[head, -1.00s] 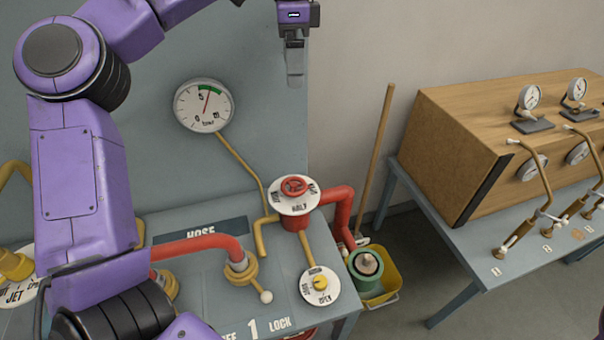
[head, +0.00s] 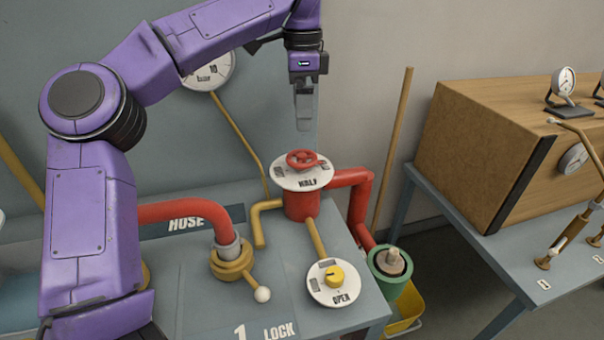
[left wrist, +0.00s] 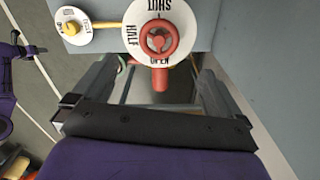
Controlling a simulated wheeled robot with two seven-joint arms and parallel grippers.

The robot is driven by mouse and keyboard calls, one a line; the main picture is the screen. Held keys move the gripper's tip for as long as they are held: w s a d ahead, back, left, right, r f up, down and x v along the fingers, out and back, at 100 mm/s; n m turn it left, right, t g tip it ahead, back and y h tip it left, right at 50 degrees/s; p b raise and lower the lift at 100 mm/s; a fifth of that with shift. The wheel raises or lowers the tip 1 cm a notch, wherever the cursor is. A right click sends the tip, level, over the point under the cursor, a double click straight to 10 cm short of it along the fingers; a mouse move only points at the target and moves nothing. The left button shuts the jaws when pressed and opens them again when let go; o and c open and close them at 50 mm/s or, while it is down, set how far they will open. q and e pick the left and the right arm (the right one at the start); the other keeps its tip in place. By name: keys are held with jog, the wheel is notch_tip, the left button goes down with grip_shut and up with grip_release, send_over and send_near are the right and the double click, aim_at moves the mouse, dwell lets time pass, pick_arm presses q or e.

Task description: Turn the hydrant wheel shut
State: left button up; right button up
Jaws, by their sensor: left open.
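The red hydrant wheel (head: 302,159) sits on top of the red hydrant post (head: 301,206), over a white dial plate (head: 320,179) marked HALF. In the left wrist view, the wheel (left wrist: 159,39) is ahead of the jaws, and the dial (left wrist: 182,17) reads SHUT, HALF and OPEN. My left gripper (head: 304,122) points down just above the wheel in the head view, its fingers apart from it. In the left wrist view, my left gripper (left wrist: 153,88) is open, with nothing between its fingers. My right gripper is not in view.
A red pipe (head: 360,200) runs from the hydrant post. A yellow knob (head: 334,275) on a white dial and a hose valve with a white-tipped lever (head: 262,294) are on the grey bench. A wooden pole (head: 393,150) leans behind. A wooden case (head: 480,140) stands right.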

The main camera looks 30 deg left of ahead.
aim_at(302, 155)
pick_arm(q)
notch_tip(302, 155, down, 10)
jog(key=shift+s+f, duration=0.1)
jog(key=c, duration=1)
